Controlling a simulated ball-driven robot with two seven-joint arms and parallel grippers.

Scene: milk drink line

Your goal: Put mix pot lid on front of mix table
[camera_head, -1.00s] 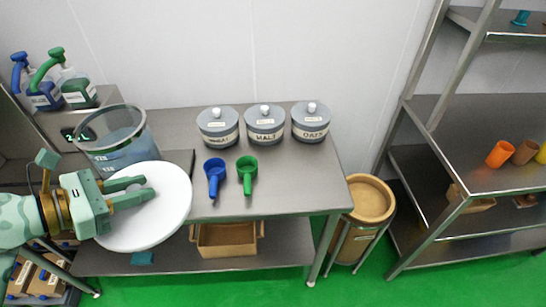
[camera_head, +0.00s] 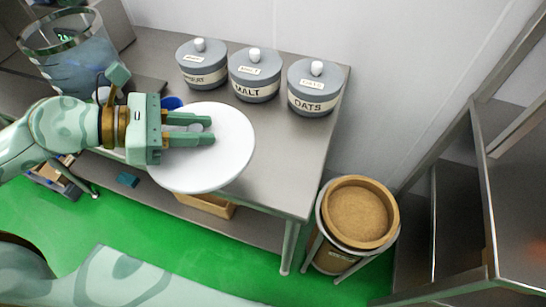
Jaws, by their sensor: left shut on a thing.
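The mix pot lid is a large white disc (camera_head: 232,150) in the head view, left of the middle. My left gripper (camera_head: 208,132) is shut on the white lid, its green fingers at the lid's knob. The lid hangs over the front edge of the steel mix table (camera_head: 283,150) and hides part of that edge. I cannot tell how far it is above the table top. The clear mix pot (camera_head: 72,60) stands open at the upper left, behind my left arm. My right gripper is not in view.
Three grey lidded jars (camera_head: 255,80) stand along the table's back. A blue scoop (camera_head: 171,103) is mostly hidden behind my left gripper. A bin of brown grain (camera_head: 358,213) stands right of the table. The table top between jars and lid is clear.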

